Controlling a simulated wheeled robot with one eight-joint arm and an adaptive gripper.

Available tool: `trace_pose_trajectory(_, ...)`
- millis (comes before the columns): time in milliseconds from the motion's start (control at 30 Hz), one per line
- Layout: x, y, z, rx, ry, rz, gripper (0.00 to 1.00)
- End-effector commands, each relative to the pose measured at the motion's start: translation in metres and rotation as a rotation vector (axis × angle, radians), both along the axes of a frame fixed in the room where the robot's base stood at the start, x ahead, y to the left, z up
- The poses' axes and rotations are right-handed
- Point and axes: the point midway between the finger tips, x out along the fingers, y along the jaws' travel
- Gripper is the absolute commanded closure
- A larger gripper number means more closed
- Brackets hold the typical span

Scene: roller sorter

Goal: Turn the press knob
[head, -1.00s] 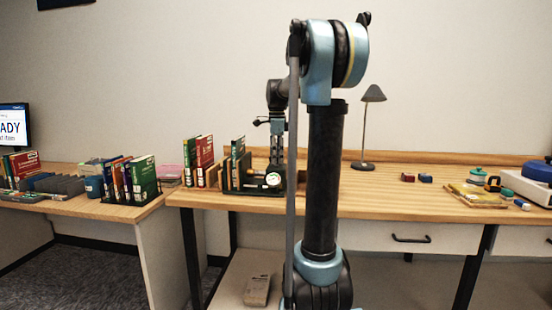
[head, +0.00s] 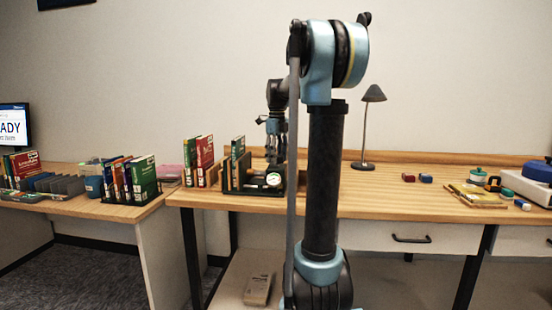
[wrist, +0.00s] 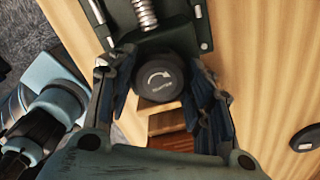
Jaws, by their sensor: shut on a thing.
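The press (head: 262,190) stands on the wooden desk, with a round white gauge (head: 273,180) on its front. In the wrist view the press knob (wrist: 159,78) is a dark round cap with a white curved arrow and small lettering, beside a metal spring (wrist: 145,14). My gripper (wrist: 165,92) is shut on the knob, one finger on either side of it.
Upright books (head: 199,158) stand left of the press. A desk lamp (head: 368,125) stands to the right, past my arm. Small blocks (head: 417,178) and other items lie farther right. A side table (head: 80,204) at left holds more books. Desk between lamp and blocks is mostly clear.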

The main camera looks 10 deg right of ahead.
Motion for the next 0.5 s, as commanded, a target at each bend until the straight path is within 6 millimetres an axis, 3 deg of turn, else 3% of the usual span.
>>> trace_pose_trajectory(500,0.0025,-0.0005,0.0005,0.0,-0.006,-0.06,0.77)
